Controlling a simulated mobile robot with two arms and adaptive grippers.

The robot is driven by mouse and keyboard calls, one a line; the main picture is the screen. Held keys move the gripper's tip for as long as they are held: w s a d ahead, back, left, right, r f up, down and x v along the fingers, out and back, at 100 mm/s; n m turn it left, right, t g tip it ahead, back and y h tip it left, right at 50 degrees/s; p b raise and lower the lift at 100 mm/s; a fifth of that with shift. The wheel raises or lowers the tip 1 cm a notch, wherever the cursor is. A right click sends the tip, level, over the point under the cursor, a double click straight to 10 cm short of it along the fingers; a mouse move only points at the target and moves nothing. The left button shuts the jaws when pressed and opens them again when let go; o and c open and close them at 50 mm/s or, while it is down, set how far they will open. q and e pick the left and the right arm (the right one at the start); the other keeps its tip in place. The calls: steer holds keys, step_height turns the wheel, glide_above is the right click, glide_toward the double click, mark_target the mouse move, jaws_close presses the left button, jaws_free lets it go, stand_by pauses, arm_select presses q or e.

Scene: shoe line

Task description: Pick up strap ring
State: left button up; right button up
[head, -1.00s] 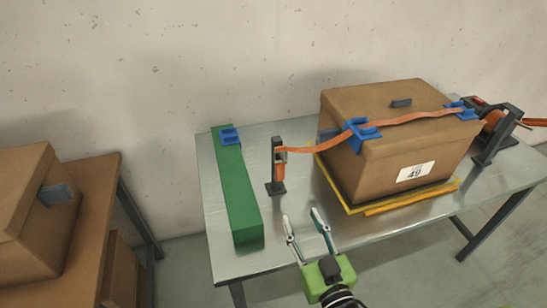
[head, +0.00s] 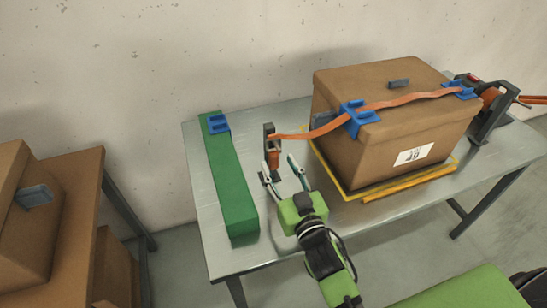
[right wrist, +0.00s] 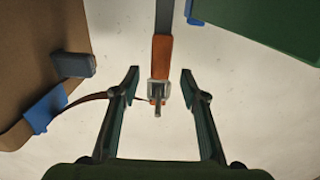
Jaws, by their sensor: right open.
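The small metal strap ring (right wrist: 158,92) shows in the right wrist view at the lower end of an orange piece on a dark post (head: 268,133). The orange strap (head: 300,133) runs from that post up over the box. My right gripper (head: 279,162) is open and empty, its fingers toward the post. In the right wrist view the fingertips (right wrist: 160,74) stand on either side of the orange piece and ring, with a gap on each side. In the head view the ring is too small to make out. My left gripper is not in view.
A lidded brown box (head: 350,150) with blue corner guards stands on a yellow frame (head: 440,178) to the right. A long green block (head: 232,185) lies on the metal table (head: 197,160) left of the post. A dark ratchet stand (head: 490,115) is at the far right.

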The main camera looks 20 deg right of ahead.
mark_target(275, 157)
steer(key=w+b, duration=0.1)
steer(key=w, duration=0.4)
steer(key=shift+a, duration=0.15)
jaws_close()
steer(key=shift+r, duration=0.1)
